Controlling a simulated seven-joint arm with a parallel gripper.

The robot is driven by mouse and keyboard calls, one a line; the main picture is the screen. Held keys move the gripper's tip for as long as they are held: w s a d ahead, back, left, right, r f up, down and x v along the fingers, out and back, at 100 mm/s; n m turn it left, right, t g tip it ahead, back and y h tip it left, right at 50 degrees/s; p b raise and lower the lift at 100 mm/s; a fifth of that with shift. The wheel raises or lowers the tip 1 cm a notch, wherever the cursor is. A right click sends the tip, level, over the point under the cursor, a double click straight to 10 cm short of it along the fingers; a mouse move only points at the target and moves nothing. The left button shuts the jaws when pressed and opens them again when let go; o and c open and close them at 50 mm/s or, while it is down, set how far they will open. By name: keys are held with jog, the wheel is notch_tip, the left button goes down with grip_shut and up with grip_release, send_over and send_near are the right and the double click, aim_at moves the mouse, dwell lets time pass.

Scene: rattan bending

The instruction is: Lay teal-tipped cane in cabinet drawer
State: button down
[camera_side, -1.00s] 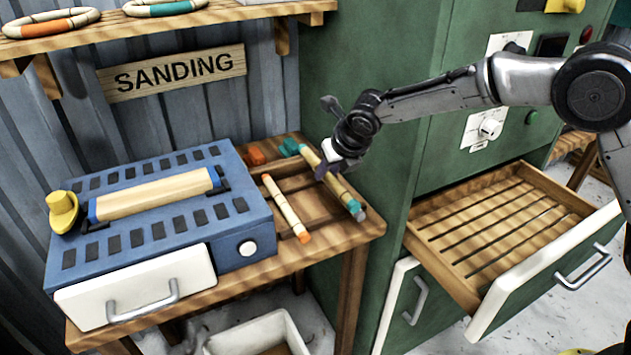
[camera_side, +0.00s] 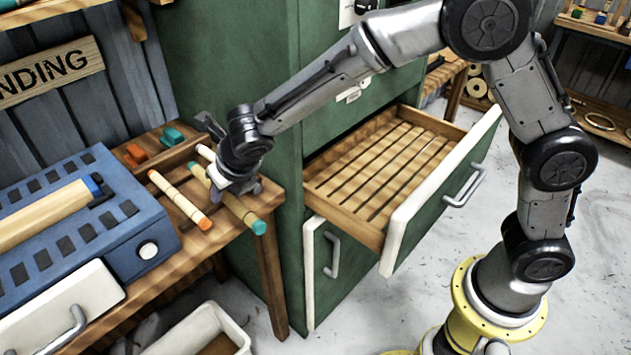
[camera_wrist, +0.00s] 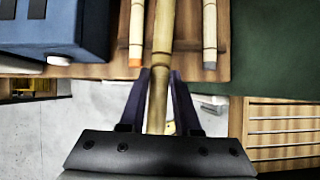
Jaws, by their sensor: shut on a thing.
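The teal-tipped cane (camera_side: 239,210) is a pale bamboo rod above the bench at its right end, its teal end over the front edge. My gripper (camera_side: 228,183) is shut around it. In the wrist view, the cane (camera_wrist: 164,40) runs between the jaws (camera_wrist: 158,98) and looks nearer than its neighbours; its teal tip is hidden. An orange-tipped cane (camera_side: 180,198) lies to its left, and a grey-tipped cane (camera_wrist: 210,40) to its right. The green cabinet's drawer (camera_side: 415,235) is pulled out, with an empty slatted wooden floor.
The green cabinet (camera_side: 235,50) stands between the bench and the drawer's opening. A white bin (camera_side: 185,330) sits on the floor below. Small teal (camera_side: 172,136) and orange (camera_side: 135,154) blocks lie behind the canes.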

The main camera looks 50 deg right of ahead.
jog(key=s+a+f+m+g+h, duration=0.4)
jog(key=s+a+f+m+h, duration=0.25)
jog(key=m, duration=0.55)
jog(key=s+r+m+g+y, duration=0.2)
jog(key=s+r+m+g, duration=0.2)
jog(key=m, duration=1.1)
jog(key=shift+s+d+g+y, duration=0.25)
jog(key=shift+s+g+y, duration=0.1)
jog(key=shift+s+g, duration=1.65)
jog(key=shift+s, duration=0.2)
